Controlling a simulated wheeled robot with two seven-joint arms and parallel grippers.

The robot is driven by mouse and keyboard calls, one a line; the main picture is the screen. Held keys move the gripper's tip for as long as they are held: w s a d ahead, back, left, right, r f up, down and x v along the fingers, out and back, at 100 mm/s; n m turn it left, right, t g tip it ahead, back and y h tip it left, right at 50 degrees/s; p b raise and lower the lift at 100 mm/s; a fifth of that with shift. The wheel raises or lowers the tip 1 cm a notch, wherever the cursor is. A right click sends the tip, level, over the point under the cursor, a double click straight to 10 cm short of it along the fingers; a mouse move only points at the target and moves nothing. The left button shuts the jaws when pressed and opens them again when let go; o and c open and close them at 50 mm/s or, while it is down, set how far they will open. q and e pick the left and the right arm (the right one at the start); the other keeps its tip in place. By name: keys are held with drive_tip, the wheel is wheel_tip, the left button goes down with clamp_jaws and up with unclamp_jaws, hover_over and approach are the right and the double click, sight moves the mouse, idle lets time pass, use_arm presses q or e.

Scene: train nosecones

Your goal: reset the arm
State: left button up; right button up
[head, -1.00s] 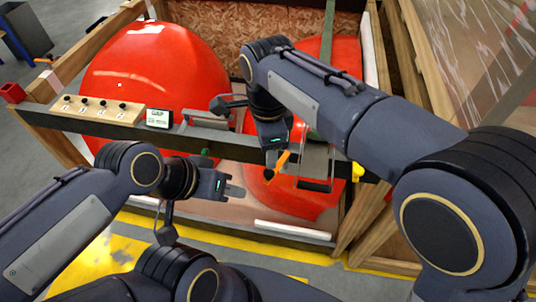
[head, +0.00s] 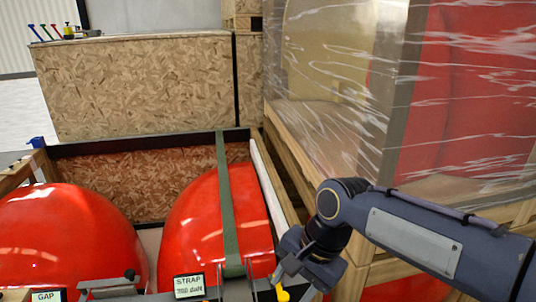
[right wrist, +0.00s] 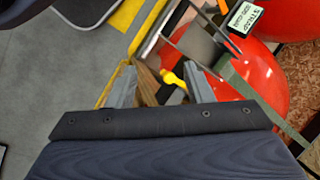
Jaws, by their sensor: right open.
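My right arm comes in from the right in the head view. My right gripper (head: 283,273) is at the bottom, beside the near right part of the crate. In the right wrist view its two fingers (right wrist: 160,88) are apart, with nothing held. A yellow knob (right wrist: 172,78) shows between them in the picture; I cannot tell how far beyond the fingertips it is. The knob also shows in the head view (head: 282,295), just below the gripper. My left gripper is not in view.
Two red nosecones (head: 65,235) sit in a wooden crate, a green strap (head: 228,205) over the right one. STRAP (head: 189,286) and GAP (head: 48,296) signs stand in front. A plastic-wrapped crate (head: 330,130) stands right, a chipboard box (head: 140,85) behind. Grey floor (right wrist: 60,75) is open at left.

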drive_tip(key=s+d+f+n+t, duration=0.2)
drive_tip(key=s+d+f, duration=0.1)
drive_tip(key=s+d, duration=0.4)
drive_tip(key=s+d+f+n+t, duration=0.3)
drive_tip(key=s+d, duration=0.4)
drive_tip(key=d, duration=0.2)
drive_tip(key=shift+n, duration=0.3)
